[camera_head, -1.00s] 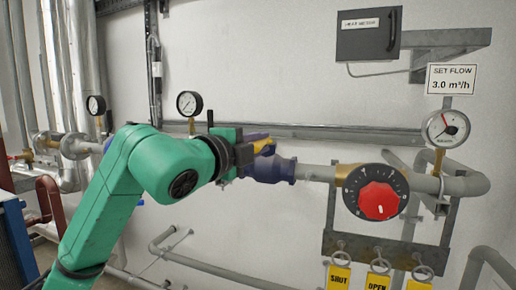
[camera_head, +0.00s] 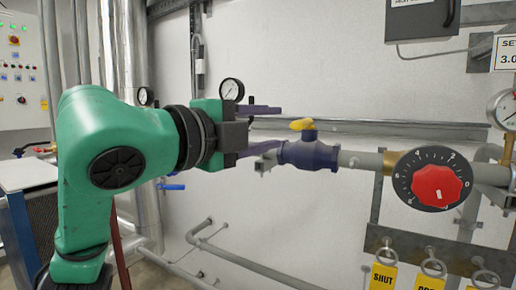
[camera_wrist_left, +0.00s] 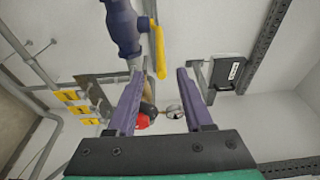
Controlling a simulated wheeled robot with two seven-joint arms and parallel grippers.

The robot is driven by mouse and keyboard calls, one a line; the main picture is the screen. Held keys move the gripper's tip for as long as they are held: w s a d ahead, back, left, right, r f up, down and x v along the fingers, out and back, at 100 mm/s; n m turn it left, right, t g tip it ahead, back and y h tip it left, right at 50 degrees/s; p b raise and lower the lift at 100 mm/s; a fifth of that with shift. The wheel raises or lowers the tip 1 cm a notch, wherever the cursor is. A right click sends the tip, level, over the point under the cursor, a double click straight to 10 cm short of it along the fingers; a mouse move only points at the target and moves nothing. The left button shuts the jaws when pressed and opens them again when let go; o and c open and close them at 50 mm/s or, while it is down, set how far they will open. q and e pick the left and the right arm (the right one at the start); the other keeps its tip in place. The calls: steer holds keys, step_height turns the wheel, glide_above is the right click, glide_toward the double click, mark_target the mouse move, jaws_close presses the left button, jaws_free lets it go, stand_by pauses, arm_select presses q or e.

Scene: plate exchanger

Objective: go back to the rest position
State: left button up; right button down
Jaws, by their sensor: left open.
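My left gripper (camera_head: 280,127) is open and empty, its two purple fingers spread apart. It is left of the dark blue valve body (camera_head: 309,154) on the grey pipe, with the lower finger overlapping the valve's left end in the head view. The valve's yellow handle (camera_head: 302,124) is right of the fingertips, outside the jaws. In the left wrist view, the open left gripper (camera_wrist_left: 159,73) shows with the yellow handle (camera_wrist_left: 158,52) and the blue valve (camera_wrist_left: 123,29) beyond its tips. My right gripper is not in view.
A red dial knob (camera_head: 437,187) sits right of the valve, above hanging yellow tags (camera_head: 383,277). A gauge (camera_head: 231,90) is behind the gripper. A control panel (camera_head: 22,75) and a cabinet with a light top (camera_head: 28,174) stand at left. Low pipes run below.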

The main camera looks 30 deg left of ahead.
arm_select(q)
steer(key=shift+v, duration=1.4)
